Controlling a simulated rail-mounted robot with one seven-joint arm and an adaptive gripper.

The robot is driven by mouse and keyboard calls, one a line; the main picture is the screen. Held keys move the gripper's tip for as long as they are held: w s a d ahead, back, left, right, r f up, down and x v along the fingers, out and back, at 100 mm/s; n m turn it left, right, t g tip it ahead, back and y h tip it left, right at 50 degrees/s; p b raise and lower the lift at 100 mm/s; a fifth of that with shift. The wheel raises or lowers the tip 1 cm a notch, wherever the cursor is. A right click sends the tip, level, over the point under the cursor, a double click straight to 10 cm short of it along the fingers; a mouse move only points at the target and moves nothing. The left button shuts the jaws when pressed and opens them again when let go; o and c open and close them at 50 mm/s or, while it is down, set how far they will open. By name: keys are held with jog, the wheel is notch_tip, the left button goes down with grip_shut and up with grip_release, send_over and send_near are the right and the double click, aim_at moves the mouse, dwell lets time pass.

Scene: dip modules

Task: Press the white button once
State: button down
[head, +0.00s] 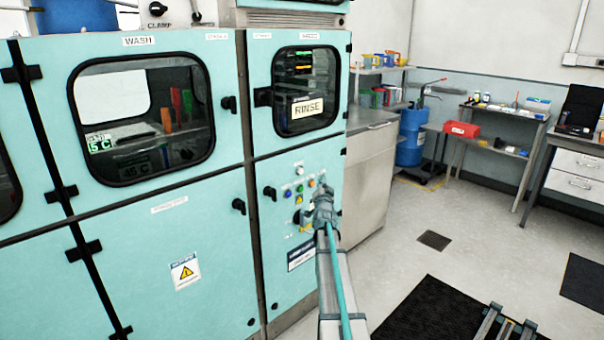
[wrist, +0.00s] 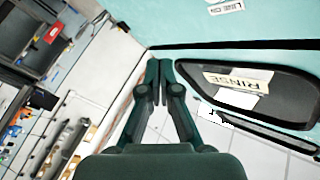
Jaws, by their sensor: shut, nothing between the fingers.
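The white button (head: 300,170) is a small pale round knob on the teal cabinet's control panel, at the top of a group of coloured buttons below the RINSE window. It is not visible in the wrist view. My gripper (head: 322,190) is in front of the panel's right side, lower and to the right of the white button in the head view. Whether it touches the panel cannot be told. In the wrist view my gripper (wrist: 160,68) has its dark fingers together, with nothing between them.
Blue (head: 288,193), green (head: 299,189) and orange (head: 311,183) buttons sit close below the white one. The RINSE window (head: 306,92) is above. A grey counter (head: 362,185) stands right of the cabinet; open floor lies beyond.

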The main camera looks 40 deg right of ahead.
aim_at(300, 171)
jog(key=shift+r, duration=0.1)
dwell(0.4)
jog(key=w+a+p, duration=0.1)
jog(key=w+p, duration=0.6)
jog(key=w, duration=0.1)
jog(key=shift+w+a+p, duration=0.15)
jog(key=shift+w+p, duration=0.2)
jog(key=shift+w, duration=0.1)
dwell(1.2)
jog(key=shift+w, duration=0.3)
